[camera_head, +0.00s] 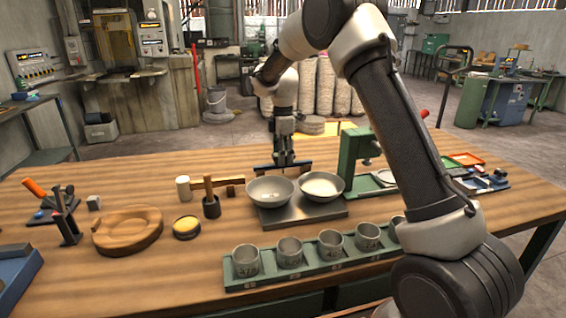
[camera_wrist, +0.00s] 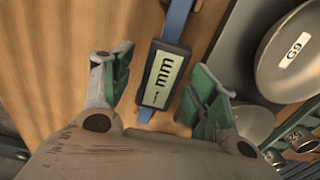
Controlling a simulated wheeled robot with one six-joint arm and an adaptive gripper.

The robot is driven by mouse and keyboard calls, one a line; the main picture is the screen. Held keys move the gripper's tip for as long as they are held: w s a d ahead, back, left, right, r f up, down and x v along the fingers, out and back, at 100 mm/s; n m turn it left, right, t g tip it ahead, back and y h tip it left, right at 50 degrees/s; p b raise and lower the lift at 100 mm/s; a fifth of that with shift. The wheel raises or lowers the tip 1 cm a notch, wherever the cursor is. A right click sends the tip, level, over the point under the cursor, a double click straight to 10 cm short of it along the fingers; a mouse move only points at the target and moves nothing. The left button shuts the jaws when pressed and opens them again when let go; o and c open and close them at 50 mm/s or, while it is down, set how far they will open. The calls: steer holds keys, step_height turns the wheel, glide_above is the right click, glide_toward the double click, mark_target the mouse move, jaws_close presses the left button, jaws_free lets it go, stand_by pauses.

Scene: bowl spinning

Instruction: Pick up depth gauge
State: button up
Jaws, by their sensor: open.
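The depth gauge (camera_wrist: 161,76) is a dark block with a pale display and a blue bar, lying on the wooden table. In the head view its blue bar (camera_head: 262,168) shows just behind the bowls. My gripper (camera_wrist: 164,86) is open with green-padded fingers, one on each side of the gauge's display block in the wrist view. No grip on it shows. In the head view my gripper (camera_head: 284,158) points down over the bar. I cannot tell its exact height above the table.
Two metal bowls (camera_head: 270,190) (camera_head: 321,186) stand on a dark plate close in front of the gauge. A green press (camera_head: 350,165) stands to the right. A wooden mallet (camera_head: 211,198) and block lie to the left. Several numbered cups stand in a green rack (camera_head: 300,275) in front.

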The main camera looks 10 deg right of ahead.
step_height(320, 180, down, 2)
steer(key=shift+f, duration=0.1)
steer(key=shift+c, duration=0.2)
steer(key=c, duration=1.2)
